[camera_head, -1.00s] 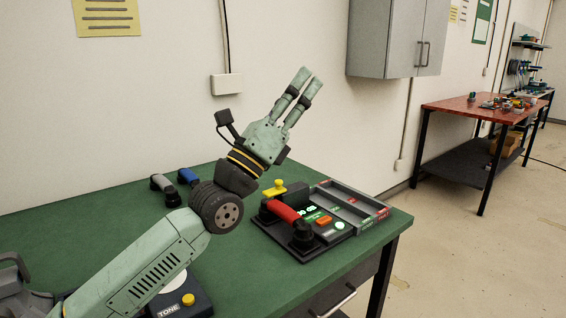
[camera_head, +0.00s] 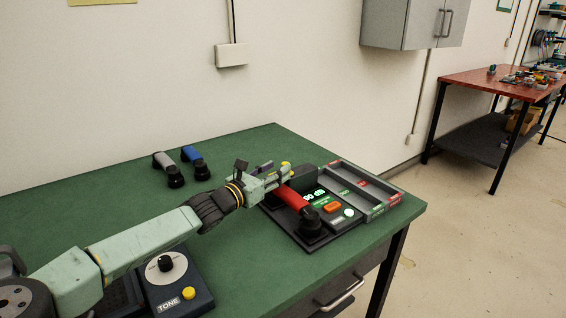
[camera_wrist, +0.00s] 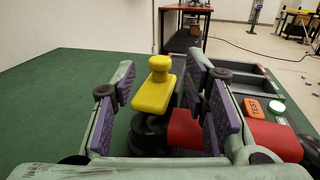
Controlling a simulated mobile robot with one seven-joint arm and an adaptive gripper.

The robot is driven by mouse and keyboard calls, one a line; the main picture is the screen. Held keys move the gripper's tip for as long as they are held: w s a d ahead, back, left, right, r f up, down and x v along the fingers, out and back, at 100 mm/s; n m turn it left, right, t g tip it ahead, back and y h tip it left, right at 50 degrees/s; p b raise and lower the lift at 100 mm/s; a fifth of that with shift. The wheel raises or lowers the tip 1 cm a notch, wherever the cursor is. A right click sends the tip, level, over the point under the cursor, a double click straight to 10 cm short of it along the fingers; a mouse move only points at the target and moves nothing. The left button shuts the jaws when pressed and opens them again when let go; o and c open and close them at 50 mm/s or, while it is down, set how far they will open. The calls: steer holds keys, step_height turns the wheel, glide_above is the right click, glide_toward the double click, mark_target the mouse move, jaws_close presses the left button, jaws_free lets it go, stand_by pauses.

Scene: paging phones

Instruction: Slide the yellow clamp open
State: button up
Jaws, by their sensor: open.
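The yellow clamp (camera_wrist: 154,93) shows in the wrist view as a flat yellow slider with a round knob on top, above a black base. It lies between the purple-padded fingers of my gripper (camera_wrist: 165,105), which are open on either side of it. No contact with the pads is clear.
A grey divided tray (camera_head: 390,203) adjoins the station on the right. Grey (camera_head: 163,162) and blue (camera_head: 192,154) handsets lie at the back left. A tone unit (camera_head: 182,288) stands near my arm. The station has an orange TEST button (camera_wrist: 252,107). Green table (camera_head: 90,205) is bare at left.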

steer(key=shift+p+x, duration=0.35)
steer(key=shift+x, duration=1.5)
steer(key=shift+c, duration=0.5)
jaws_close()
